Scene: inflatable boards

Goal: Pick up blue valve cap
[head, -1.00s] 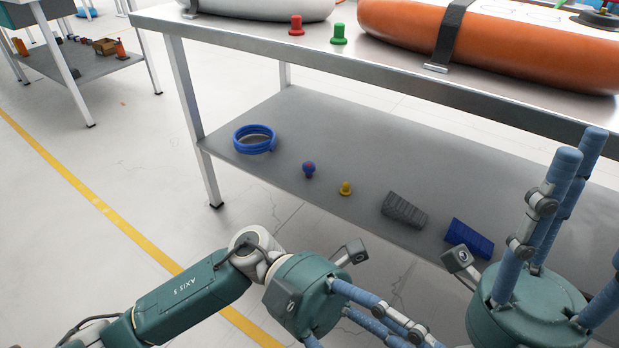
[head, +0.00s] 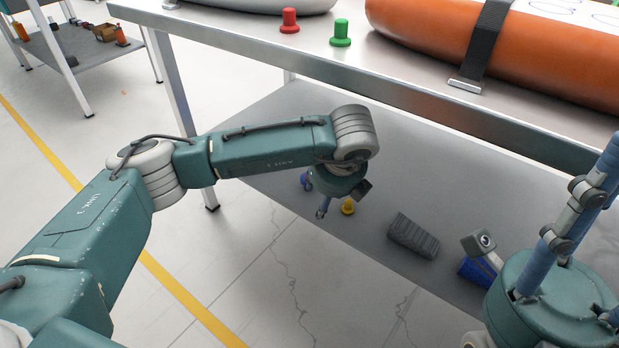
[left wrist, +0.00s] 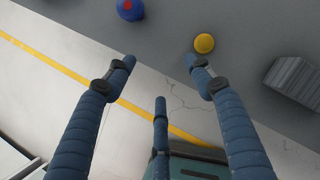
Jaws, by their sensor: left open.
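The blue valve cap (head: 306,183), with a red spot on top, stands on the lower shelf (head: 330,120). In the head view it is partly hidden behind my left gripper (head: 323,206). In the left wrist view the blue cap (left wrist: 130,10) is at the top edge, partly cut off, beyond the left fingertip. My left gripper (left wrist: 160,72) has its fingers spread, with nothing between them, and is apart from the cap. My right gripper (head: 590,205) shows only partly at the right edge of the head view; its fingertips are out of frame.
A yellow cap (head: 348,206) stands close to the blue one and also shows in the wrist view (left wrist: 204,43). A dark grey ribbed block (head: 412,236) and a blue block (head: 478,272) lie further right. Red (head: 289,21) and green (head: 340,33) caps stand on the tabletop above.

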